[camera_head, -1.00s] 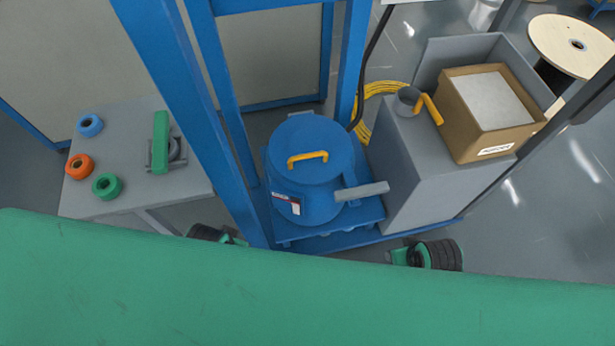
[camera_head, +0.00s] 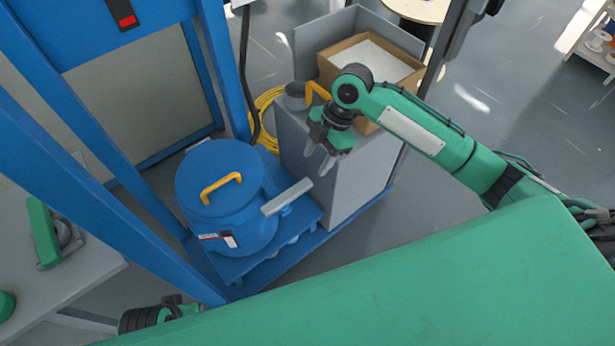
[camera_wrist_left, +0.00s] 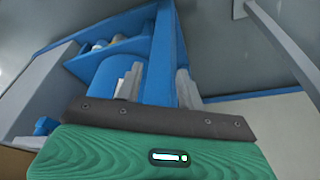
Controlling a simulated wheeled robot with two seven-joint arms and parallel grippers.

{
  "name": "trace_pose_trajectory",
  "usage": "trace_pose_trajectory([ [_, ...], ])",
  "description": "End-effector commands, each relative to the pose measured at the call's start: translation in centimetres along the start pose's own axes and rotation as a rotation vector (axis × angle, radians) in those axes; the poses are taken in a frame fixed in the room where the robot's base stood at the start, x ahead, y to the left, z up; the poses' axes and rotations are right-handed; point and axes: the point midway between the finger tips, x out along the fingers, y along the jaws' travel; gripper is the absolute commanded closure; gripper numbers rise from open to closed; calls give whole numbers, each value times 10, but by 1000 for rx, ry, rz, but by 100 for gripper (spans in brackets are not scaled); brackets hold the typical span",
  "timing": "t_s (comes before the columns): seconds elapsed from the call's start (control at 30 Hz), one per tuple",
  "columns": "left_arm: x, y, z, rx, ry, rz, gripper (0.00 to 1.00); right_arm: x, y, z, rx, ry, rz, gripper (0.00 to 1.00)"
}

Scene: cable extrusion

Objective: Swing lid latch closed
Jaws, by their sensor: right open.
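The blue round pot has a blue lid (camera_head: 208,184) with a yellow handle on top (camera_head: 221,188). A grey bar, which looks like the latch (camera_head: 287,197), sticks out from the pot's right side, pointing away from the lid. My right gripper (camera_head: 318,157) is open and empty, fingers pointing down, above and right of the bar and apart from it. In the left wrist view my left gripper's two grey fingers (camera_wrist_left: 158,86) stand apart with nothing held, before blue frame parts.
A grey cabinet (camera_head: 352,185) stands right of the pot, with a metal cup (camera_head: 296,96) and a cardboard box (camera_head: 340,50) on top. Blue frame posts (camera_head: 110,225) rise left of the pot. A grey table (camera_head: 85,268) is at the far left.

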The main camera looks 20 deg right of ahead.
Motion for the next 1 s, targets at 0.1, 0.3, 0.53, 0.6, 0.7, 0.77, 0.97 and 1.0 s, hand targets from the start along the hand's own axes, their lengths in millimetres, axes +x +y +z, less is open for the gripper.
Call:
trace_pose_trajectory([
  [0.1,6,2,1,-1,-1,4,62,-24,12,11,-59,-2,-28,53],
  [0.3,10,3,2,-1,-2,6,62,-42,18,17,-106,7,-52,53],
  [0.53,6,3,1,-1,6,6,62,-19,16,18,-109,11,-56,53],
  [0.6,3,3,1,-1,9,6,62,-5,15,17,-109,11,-57,53],
  [0.7,-3,3,0,-1,15,5,62,17,14,17,-108,11,-57,53],
  [0.77,-6,3,0,-1,19,5,62,30,14,17,-107,11,-56,53],
  [0.97,-17,2,-2,-1,31,5,62,68,12,17,-108,10,-55,53],
  [1.0,-19,2,-2,-1,32,5,62,74,11,17,-108,10,-55,53],
])
